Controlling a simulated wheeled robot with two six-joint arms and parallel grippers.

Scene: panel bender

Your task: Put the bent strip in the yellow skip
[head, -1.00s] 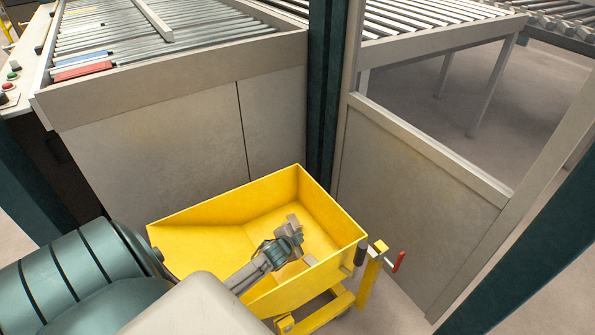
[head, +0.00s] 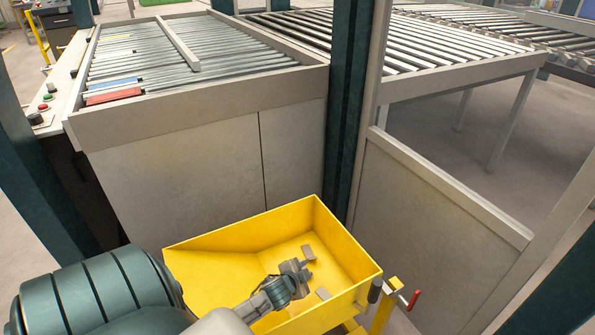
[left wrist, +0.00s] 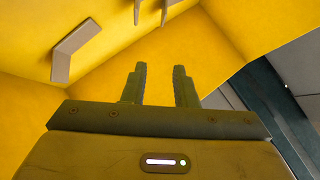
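The yellow skip (head: 222,262) stands on its wheeled frame in front of the grey machine panel. My left gripper (head: 298,268) reaches down into the skip. In the left wrist view its fingers (left wrist: 160,72) are apart with nothing between them. A grey bent strip (left wrist: 76,50) lies against the yellow inside at upper left there. Another grey piece (left wrist: 138,12), cut by the top edge, lies beyond the fingertips. In the head view one grey piece (head: 308,252) lies just beyond the gripper and another (head: 322,293) beside it. Which of these is the task's strip, I cannot tell. My right gripper is not in view.
A roller table (head: 215,62) with a red strip (head: 114,96) on it stands behind the skip. A dark green post (head: 347,120) and a grey guard panel (head: 430,215) rise close to the skip's right.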

